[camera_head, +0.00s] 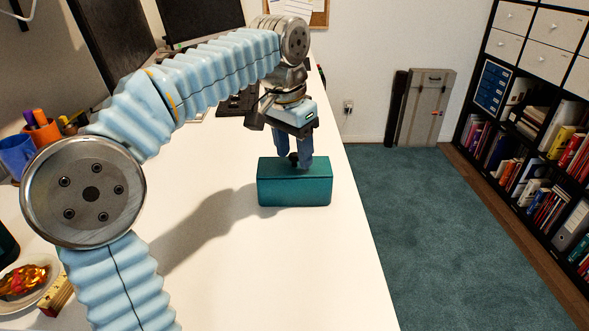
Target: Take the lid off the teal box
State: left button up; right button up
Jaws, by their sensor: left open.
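The teal box (294,192) stands closed on the white desk, near the desk's right edge. Its lid (272,164) is on top, with a small dark knob partly hidden between the fingers. My left gripper (293,160) points down over the lid, its two blue fingers open on either side of the knob. I cannot tell whether the fingers touch the knob or the lid. My right gripper is not in view.
The white desk (250,270) is clear in front of the box. At the left are an orange pen cup (42,132), a blue mug (16,153) and a plate of food (28,282). A monitor (200,18) stands at the back. Carpet lies beyond the right edge.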

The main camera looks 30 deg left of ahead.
pick_arm(q)
grip_shut()
jog(key=shift+r, duration=0.15)
